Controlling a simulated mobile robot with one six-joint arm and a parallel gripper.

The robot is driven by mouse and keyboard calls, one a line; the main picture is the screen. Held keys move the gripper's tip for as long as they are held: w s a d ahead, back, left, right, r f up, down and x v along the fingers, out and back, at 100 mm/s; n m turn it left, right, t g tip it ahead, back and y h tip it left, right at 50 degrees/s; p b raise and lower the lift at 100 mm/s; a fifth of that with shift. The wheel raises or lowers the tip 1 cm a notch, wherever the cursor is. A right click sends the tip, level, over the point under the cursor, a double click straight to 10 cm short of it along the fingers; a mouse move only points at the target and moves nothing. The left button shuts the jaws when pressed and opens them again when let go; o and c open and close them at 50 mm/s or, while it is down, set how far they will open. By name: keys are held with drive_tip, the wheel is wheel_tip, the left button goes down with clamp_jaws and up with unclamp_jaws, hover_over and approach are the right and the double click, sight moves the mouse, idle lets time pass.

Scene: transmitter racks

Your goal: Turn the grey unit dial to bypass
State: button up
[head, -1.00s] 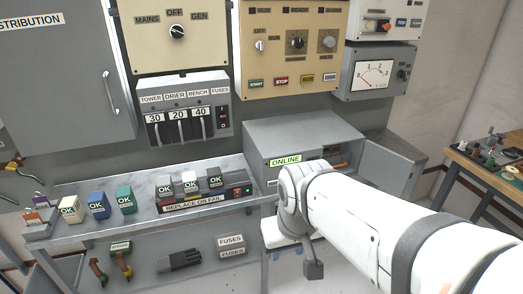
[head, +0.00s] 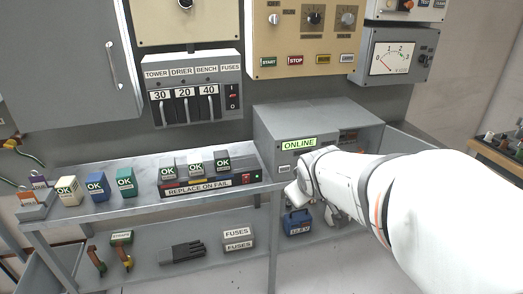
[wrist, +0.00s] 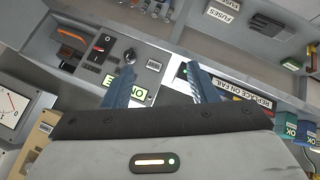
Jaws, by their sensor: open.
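The grey unit (head: 318,125) stands at the right end of the bench, with a lit green ONLINE label (head: 299,143) on its front. My arm covers part of that front in the head view. In the wrist view the label (wrist: 138,93) is partly behind a finger. A dark round dial (wrist: 129,56) sits on the panel by a black switch (wrist: 103,43). Its pointer setting is too small to read. My gripper (wrist: 163,85) is open and empty, with its two blue-grey fingers apart. The dial lies beyond the left finger's tip, apart from it.
The REPLACE ON FAIL strip (head: 208,188) with several OK blocks lies left of the grey unit. A blue box (head: 298,222) sits below my arm. A meter box (head: 392,55) hangs above right.

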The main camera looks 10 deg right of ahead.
drive_tip(key=w+d+f+n+t+y+b, duration=0.3)
drive_tip(key=w+d+f+n+t+b, duration=0.95)
drive_tip(key=b, duration=0.65)
drive_tip(key=w+a+n+g, duration=0.1)
drive_tip(key=w+a+g, duration=0.1)
drive_tip(key=w, duration=0.7)
drive_tip(key=shift+a+r+n+b, duration=0.15)
drive_tip(key=shift+r+n+b, duration=0.15)
drive_tip(key=shift+n+b, duration=0.1)
drive_tip(key=shift+w+g, duration=0.1)
drive_tip(key=shift+g, duration=0.15)
drive_tip(key=shift+c, duration=0.3)
drive_tip(key=c, duration=0.9)
